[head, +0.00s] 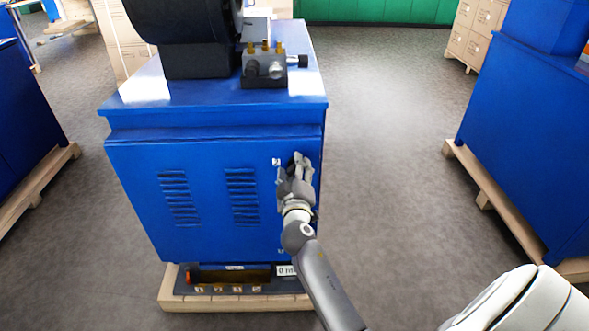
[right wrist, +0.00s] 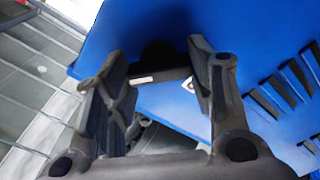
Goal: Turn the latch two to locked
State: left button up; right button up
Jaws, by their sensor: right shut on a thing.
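The blue cabinet (head: 205,220) has a small white label (head: 276,162), which appears to read 2, near its upper right front edge. My right gripper (head: 297,165) is at the front panel just right of that label. It mostly covers latch two in the head view. In the right wrist view, the black latch two (right wrist: 158,53) shows against the blue panel, with a pale bar below it, between the fingers of my right gripper (right wrist: 162,78). The fingers are shut on the latch. Its exact turn angle is hard to tell. My left gripper is out of view.
A dark machine and a metal block with brass fittings (head: 264,66) stand on the cabinet top. The cabinet stands on a wooden pallet (head: 180,303). Another blue cabinet (head: 525,140) is at the right. Open grey floor (head: 400,110) lies between them.

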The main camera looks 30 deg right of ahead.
jog(key=n+p, duration=0.1)
jog(key=n, duration=0.3)
jog(key=shift+n, duration=0.3)
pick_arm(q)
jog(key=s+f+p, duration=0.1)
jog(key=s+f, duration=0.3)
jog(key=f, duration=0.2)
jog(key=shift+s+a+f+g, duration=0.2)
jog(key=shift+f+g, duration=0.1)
pick_arm(e)
jog(key=shift+n, duration=1.9)
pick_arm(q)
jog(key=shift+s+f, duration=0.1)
pick_arm(e)
jog(key=shift+f, duration=0.1)
jog(key=o, duration=1)
jog(key=shift+w+a, duration=0.1)
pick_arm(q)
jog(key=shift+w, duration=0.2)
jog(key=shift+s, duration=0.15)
pick_arm(e)
jog(key=v, duration=1.2)
